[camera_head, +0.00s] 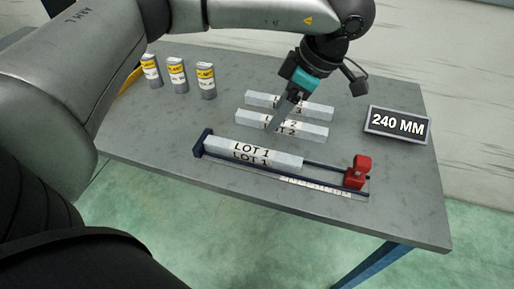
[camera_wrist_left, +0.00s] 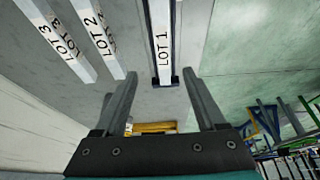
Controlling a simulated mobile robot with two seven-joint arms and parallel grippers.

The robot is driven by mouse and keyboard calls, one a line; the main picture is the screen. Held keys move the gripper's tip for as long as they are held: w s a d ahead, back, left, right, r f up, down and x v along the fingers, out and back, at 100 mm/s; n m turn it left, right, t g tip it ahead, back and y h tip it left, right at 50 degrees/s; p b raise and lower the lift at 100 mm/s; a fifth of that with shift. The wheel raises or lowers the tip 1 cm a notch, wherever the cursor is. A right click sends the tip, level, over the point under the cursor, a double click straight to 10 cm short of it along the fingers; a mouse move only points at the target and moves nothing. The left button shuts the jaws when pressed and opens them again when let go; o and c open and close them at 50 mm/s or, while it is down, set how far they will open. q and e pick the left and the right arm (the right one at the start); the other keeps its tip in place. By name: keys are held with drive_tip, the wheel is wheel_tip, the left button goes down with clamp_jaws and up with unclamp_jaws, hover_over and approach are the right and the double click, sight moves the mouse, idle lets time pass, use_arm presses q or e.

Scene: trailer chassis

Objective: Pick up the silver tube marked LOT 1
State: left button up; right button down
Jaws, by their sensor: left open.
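The silver tube marked LOT 1 (camera_head: 254,153) lies in a dark blue rail fixture (camera_head: 335,171), its left end by the blue end plate. It also shows in the left wrist view (camera_wrist_left: 161,38), lined up between the two fingers. My left gripper (camera_head: 278,122) is open and empty, pointing down above the table near the LOT 2 tube, just behind LOT 1. Its spread fingers show in the left wrist view (camera_wrist_left: 160,73). I see no contact with LOT 1. My right gripper is not in view.
The tubes marked LOT 2 (camera_head: 310,130) and LOT 3 (camera_head: 318,111) lie behind LOT 1. A red block (camera_head: 357,171) sits at the fixture's right end. Several yellow-banded grey cylinders (camera_head: 177,76) stand at the back left. A "240 MM" sign (camera_head: 397,124) is at right.

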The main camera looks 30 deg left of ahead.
sight(253, 150)
use_arm(q)
drive_tip(key=x, duration=0.4)
drive_tip(key=shift+s+f, duration=0.1)
drive_tip(key=shift+s, duration=0.1)
drive_tip(key=x, duration=0.2)
drive_tip(key=shift+a+f+b, duration=0.15)
drive_tip(key=shift+f+b, duration=0.15)
drive_tip(key=shift+b, duration=0.1)
drive_tip(key=shift+a+f, duration=0.2)
drive_tip(key=shift+f, duration=0.25)
drive_tip(key=shift+s+a+f, duration=0.1)
drive_tip(key=shift+f, duration=0.25)
drive_tip(key=b+x, duration=0.1)
drive_tip(key=x, duration=0.3)
drive_tip(key=shift+s+a+f, duration=0.1)
drive_tip(key=shift+f, duration=0.05)
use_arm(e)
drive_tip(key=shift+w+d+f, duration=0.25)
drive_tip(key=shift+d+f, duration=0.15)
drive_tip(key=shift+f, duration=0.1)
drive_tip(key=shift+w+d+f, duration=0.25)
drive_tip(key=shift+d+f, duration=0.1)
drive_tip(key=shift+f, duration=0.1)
use_arm(q)
clamp_jaws()
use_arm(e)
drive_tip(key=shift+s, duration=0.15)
